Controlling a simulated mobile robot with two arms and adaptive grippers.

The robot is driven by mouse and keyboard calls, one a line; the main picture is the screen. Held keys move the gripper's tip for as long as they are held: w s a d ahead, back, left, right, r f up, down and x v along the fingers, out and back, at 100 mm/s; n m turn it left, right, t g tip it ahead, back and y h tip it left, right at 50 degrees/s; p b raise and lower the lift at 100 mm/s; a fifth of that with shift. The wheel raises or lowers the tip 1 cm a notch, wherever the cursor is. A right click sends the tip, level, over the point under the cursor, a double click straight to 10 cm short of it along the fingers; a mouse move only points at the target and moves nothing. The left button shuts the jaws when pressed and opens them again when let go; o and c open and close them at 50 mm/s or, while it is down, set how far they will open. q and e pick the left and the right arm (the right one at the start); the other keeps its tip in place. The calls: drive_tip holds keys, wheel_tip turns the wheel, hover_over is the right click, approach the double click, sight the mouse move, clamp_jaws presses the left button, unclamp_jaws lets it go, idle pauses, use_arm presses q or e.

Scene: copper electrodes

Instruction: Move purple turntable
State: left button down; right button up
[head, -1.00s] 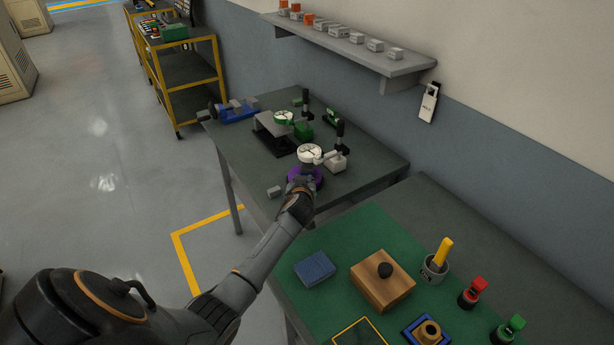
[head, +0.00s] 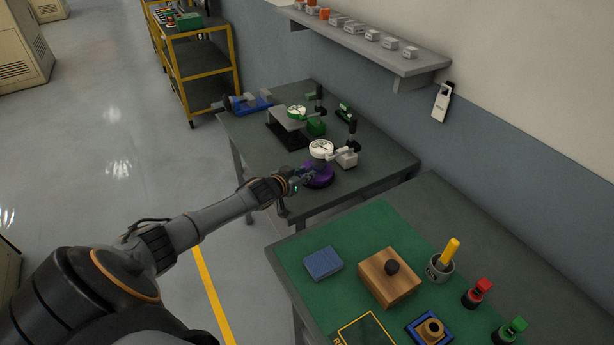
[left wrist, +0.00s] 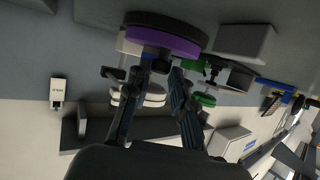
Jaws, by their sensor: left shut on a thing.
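The purple turntable (head: 319,179) is a round disc near the front edge of the far grey table, just in front of a white dial gauge (head: 321,149). My left gripper (head: 302,178) is at its left side and shut on it. In the left wrist view the purple disc (left wrist: 165,38) is at the top, above the two finger ends (left wrist: 158,66). That view looks upside down. The exact gripped part of the turntable is hard to make out. My right gripper is not in view.
The nearer green mat (head: 345,240) holds a blue block (head: 322,263), a wooden block (head: 389,278) and a cup. A grey block (left wrist: 242,42) is close to the turntable.

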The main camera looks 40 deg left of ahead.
use_arm(q)
drive_tip(key=shift+w+a+m+h+b, duration=0.1)
drive_tip(key=shift+a+m+h+b, duration=0.55)
drive_tip(key=shift+m+h+b, duration=0.35)
drive_tip(key=shift+w+a+m+h+b, duration=0.1)
drive_tip(key=shift+a+m+h+b, duration=0.6)
drive_tip(key=shift+h+b, duration=0.5)
drive_tip(key=shift+a+m+g+h+b, duration=0.3)
drive_tip(key=shift+m+g+h+b, duration=0.1)
drive_tip(key=shift+m+h+b, duration=0.35)
drive_tip(key=shift+w+m, duration=0.1)
drive_tip(key=shift+m, duration=0.15)
drive_tip(key=c, duration=1.1)
unclamp_jaws()
drive_tip(key=shift+c, duration=0.2)
drive_tip(key=v, duration=1.2)
drive_tip(key=shift+a+h, duration=0.15)
drive_tip(key=shift+h, duration=0.2)
drive_tip(key=shift+w, duration=0.1)
